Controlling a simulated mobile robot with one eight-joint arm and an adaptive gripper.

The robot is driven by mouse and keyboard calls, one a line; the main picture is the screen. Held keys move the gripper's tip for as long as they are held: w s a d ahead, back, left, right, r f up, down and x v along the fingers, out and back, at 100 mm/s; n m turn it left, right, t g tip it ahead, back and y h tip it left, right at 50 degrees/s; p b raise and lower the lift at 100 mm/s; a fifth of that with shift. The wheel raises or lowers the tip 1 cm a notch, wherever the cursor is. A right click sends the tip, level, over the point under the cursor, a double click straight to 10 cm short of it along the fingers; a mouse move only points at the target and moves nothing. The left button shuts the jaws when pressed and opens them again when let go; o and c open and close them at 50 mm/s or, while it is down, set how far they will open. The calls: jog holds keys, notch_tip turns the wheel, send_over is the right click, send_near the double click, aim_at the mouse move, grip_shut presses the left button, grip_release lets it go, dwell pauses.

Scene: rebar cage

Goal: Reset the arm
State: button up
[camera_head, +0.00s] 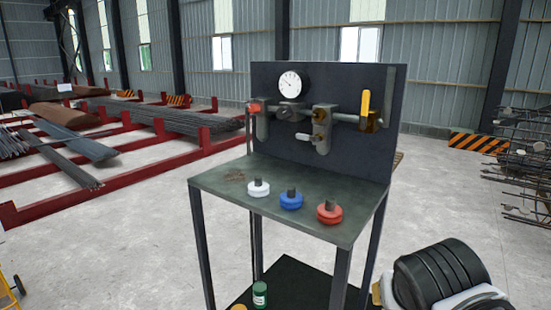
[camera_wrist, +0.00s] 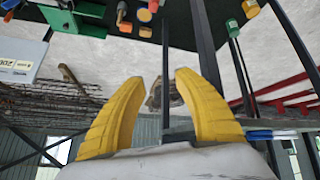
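My gripper (camera_wrist: 160,78) shows in the wrist view as two yellow fingers. They are spread apart with nothing held between them. The wrist view looks upside down, with the floor and wall seen between and beyond the fingers. In the head view, a dark ribbed part of my arm (camera_head: 440,272) is folded low at the bottom right, beside the work table. My fingers are not visible in the head view.
A metal table (camera_head: 215,180) carries white (camera_head: 258,188), blue (camera_head: 291,200) and red (camera_head: 329,212) knobs. Its back panel (camera_head: 345,80) holds a gauge (camera_head: 291,84) and valves. A green can (camera_head: 260,294) is below. Red racks (camera_head: 120,190) stand left, a rebar cage (camera_head: 525,160) right.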

jog(key=s+a+f+n+y, duration=0.2)
jog(key=s+a+f, duration=0.1)
jog(key=s+f, duration=0.25)
notch_tip(320, 180, down, 36)
jog(key=b, duration=3.5)
jog(key=shift+w+a+y+b, duration=0.15)
jog(key=shift+a+y+b, duration=0.2)
jog(key=shift+y+b, duration=0.05)
